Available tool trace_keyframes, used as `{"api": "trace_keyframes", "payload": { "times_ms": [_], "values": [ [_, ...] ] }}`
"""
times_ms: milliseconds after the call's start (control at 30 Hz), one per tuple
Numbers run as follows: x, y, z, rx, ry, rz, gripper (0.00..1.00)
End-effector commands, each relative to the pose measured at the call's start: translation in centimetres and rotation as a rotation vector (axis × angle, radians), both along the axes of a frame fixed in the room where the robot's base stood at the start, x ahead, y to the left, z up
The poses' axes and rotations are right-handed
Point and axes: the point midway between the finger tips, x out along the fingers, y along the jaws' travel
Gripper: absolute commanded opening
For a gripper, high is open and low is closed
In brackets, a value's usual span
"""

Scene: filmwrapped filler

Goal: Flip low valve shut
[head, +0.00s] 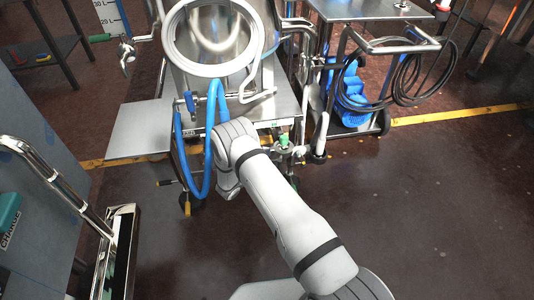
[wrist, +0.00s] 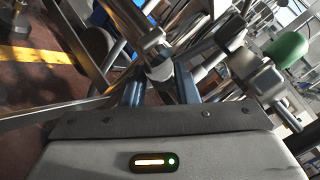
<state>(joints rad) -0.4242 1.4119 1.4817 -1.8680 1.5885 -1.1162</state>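The filler (head: 215,85) is a shiny steel machine with a round vessel ring, a blue hose (head: 209,150) and low pipework. A green-topped fitting (head: 283,141) stands low on its right front; a green rounded knob (wrist: 287,49) shows at the right of the wrist view. I cannot tell for sure which fitting is the low valve. My gripper is hidden behind my wrist in the head view. In the wrist view my gripper (wrist: 158,92) has its two blue-grey fingers apart, with a steel pipe end (wrist: 160,72) showing between or just beyond them. Contact is unclear.
A cart (head: 385,50) with coiled black hose stands at the back right. A steel rail (head: 55,180) and blue-grey cabinet (head: 40,140) are at left. Small yellow-tipped parts (head: 187,208) sit near the floor below the filler. The dark floor (head: 430,200) at right is clear.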

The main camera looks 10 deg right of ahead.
Motion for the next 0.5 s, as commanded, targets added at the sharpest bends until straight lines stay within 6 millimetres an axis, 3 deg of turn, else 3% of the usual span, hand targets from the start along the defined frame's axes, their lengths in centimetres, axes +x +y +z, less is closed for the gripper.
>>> {"api": "trace_keyframes", "payload": {
  "times_ms": [300,500],
  "values": [
    [-0.2,0.2,0.0,-0.001,0.001,0.0,0.31],
    [-1.9,2.3,0.0,-0.001,0.002,0.003,0.31]
  ]
}}
